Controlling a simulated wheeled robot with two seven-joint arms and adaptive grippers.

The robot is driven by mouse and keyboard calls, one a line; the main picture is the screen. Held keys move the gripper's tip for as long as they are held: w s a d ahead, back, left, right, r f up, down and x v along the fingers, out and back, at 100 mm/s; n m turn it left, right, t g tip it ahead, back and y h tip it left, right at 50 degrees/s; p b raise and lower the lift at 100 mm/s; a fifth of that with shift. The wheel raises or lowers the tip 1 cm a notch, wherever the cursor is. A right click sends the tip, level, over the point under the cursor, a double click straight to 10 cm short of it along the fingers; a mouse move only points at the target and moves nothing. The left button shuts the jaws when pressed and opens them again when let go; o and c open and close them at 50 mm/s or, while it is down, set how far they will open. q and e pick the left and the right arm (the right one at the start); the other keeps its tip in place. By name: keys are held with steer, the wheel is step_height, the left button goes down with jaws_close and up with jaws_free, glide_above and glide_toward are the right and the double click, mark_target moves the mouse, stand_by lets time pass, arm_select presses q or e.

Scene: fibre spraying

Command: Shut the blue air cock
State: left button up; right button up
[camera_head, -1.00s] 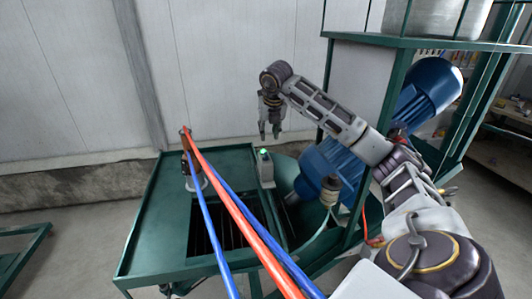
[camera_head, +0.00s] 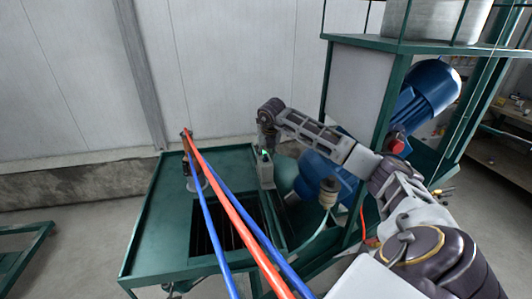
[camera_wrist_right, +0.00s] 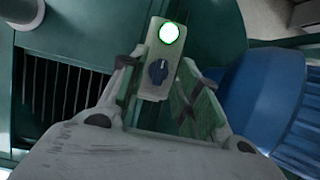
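A small grey box (camera_head: 266,173) with a lit green lamp stands on the green machine table's edge. In the right wrist view the box (camera_wrist_right: 156,88) carries a dark blue knob (camera_wrist_right: 158,72) below the lamp. It is the only blue knob I can make out; I cannot tell if it is the air cock. My right gripper (camera_wrist_right: 162,82) is open, its fingers on either side of the box and knob in that view, with no clear contact. In the head view my right gripper (camera_head: 267,138) is down at the box, its fingertips partly hidden. My left gripper is not in view.
Red (camera_head: 232,205) and blue (camera_head: 208,220) hoses cross the green table (camera_head: 160,215) to a spray tool (camera_head: 187,160). A dark grated opening lies beneath them. A blue motor (camera_head: 318,172) and green frame (camera_head: 378,130) stand right of the box.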

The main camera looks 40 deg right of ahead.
steer(key=shift+w+d+f, duration=0.15)
steer(key=shift+w+f, duration=0.05)
steer(key=shift+f, duration=0.45)
jaws_close()
